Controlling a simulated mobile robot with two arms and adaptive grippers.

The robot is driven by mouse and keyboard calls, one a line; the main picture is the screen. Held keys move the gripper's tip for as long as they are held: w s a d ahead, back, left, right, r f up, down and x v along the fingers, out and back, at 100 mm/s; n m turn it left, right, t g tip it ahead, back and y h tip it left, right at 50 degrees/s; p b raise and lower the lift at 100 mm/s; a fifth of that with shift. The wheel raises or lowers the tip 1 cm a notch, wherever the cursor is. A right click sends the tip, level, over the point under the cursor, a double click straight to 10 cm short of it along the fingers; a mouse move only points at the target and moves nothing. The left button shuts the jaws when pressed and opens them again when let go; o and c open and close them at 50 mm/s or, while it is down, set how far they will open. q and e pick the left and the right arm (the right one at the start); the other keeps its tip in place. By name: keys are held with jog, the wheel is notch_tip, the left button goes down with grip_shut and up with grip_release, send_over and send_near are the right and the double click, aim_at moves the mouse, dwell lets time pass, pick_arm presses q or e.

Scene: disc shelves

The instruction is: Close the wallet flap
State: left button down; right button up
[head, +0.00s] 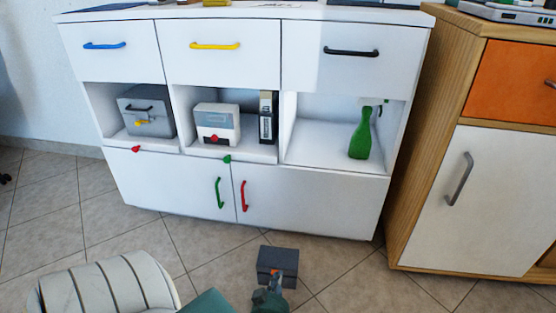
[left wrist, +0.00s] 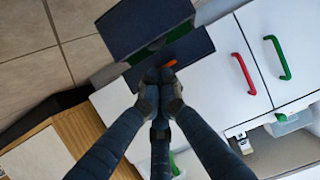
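The wallet (head: 277,262) is a dark grey-blue folding case in front of the white cabinet in the head view. In the left wrist view it stands open: one dark panel (left wrist: 143,22) lies at the top and a second panel (left wrist: 190,48) lies below it, with a dark green gap between them. A small orange piece shows on the lower panel. My left gripper (head: 271,285) has its fingertips together at the lower panel's edge and looks shut on it. The fingers (left wrist: 159,82) hide part of that edge. My right gripper is not in view.
The white cabinet (head: 165,188) stands behind, with drawers, open shelves and red and green door handles. A grey safe (head: 146,112), a white box (head: 216,123) and a green bottle (head: 360,138) sit on its shelves. A wooden cabinet (head: 437,100) stands right. Tiled floor is open at left.

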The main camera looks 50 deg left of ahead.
pick_arm(q)
jog(key=shift+s+f, duration=0.2)
jog(key=shift+f, duration=0.1)
notch_tip(320, 180, up, 11)
jog(key=p, duration=0.1)
jog(key=shift+w, duration=0.15)
jog(key=shift+d+r, duration=0.1)
